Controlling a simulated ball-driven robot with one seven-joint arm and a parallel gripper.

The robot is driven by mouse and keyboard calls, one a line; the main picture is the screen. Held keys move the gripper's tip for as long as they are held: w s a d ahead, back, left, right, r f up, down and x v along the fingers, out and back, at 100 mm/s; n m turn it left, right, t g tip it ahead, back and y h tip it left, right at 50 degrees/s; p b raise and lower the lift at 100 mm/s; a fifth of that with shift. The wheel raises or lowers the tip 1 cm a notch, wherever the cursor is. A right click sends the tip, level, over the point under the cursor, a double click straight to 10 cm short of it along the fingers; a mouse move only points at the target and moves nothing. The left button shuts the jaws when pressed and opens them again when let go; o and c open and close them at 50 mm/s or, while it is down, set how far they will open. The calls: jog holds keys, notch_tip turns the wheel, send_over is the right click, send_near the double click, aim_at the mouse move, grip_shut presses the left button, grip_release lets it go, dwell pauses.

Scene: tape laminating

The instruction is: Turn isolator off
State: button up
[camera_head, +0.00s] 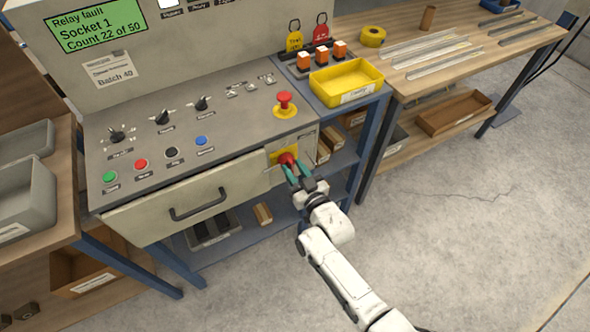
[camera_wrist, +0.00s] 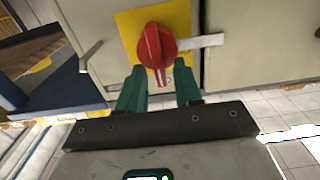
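The isolator (camera_head: 287,159) is a red rotary handle on a yellow plate, on the front of the grey machine below the emergency stop. In the wrist view the red handle (camera_wrist: 156,48) stands roughly in line with my fingers, with a pale strip to its right. My gripper (camera_head: 293,172) is at the isolator from the front. In the wrist view its green fingers (camera_wrist: 160,80) are apart, with the handle's lower end at the gap between their tips. I cannot tell whether either finger touches the handle.
A red mushroom button (camera_head: 285,100) sits above on the sloped panel. A drawer with a black handle (camera_head: 198,204) is left of the isolator. A yellow tray (camera_head: 346,82) stands on the shelf to the right. The floor (camera_head: 450,220) at right is clear.

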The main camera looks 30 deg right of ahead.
grip_shut()
dwell(1.2)
